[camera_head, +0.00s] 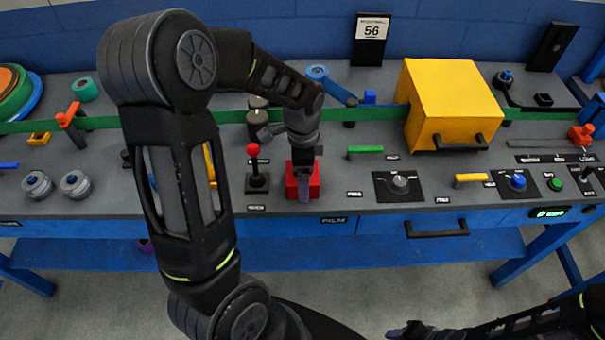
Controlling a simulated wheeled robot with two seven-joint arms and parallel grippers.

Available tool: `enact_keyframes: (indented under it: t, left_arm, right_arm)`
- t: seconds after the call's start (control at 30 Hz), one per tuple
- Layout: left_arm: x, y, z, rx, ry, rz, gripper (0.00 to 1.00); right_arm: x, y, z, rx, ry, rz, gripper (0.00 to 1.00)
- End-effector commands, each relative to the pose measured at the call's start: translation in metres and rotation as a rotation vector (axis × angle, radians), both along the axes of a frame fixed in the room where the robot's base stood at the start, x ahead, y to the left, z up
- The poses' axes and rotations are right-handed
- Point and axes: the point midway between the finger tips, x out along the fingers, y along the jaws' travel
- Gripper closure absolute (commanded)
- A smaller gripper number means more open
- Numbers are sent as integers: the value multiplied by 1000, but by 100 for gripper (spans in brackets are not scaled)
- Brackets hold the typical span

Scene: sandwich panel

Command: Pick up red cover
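The red cover (315,183) is a small red box on the front part of the grey panel, left of the picture's middle. My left gripper (304,187) points down at it from above. One finger lies in front of the red cover's near face; the other finger is hidden. I cannot tell whether the fingers touch the cover or are apart from it. The cover appears to rest on the panel. My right gripper (400,331) is low at the bottom edge, away from the panel, partly cut off. Its finger opening is unclear.
A red-knobbed lever (254,165) stands close left of the cover. A green handle (366,149) and a rotary knob (400,184) lie to the right. A large yellow box (455,95) stands behind on the right. Blue drawers (437,226) line the front edge.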

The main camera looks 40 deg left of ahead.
Motion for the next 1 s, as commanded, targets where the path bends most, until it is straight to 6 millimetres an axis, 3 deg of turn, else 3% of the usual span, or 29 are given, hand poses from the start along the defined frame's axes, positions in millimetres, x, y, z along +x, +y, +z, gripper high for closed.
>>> enact_keyframes:
  t: [0.37,1.0]
  left_arm:
    - [0,0,0,0,0,0,2]
    - [0,0,0,0,0,0,54]
  right_arm:
    - [0,0,0,0,0,0,64]
    - [0,0,0,0,0,0,64]
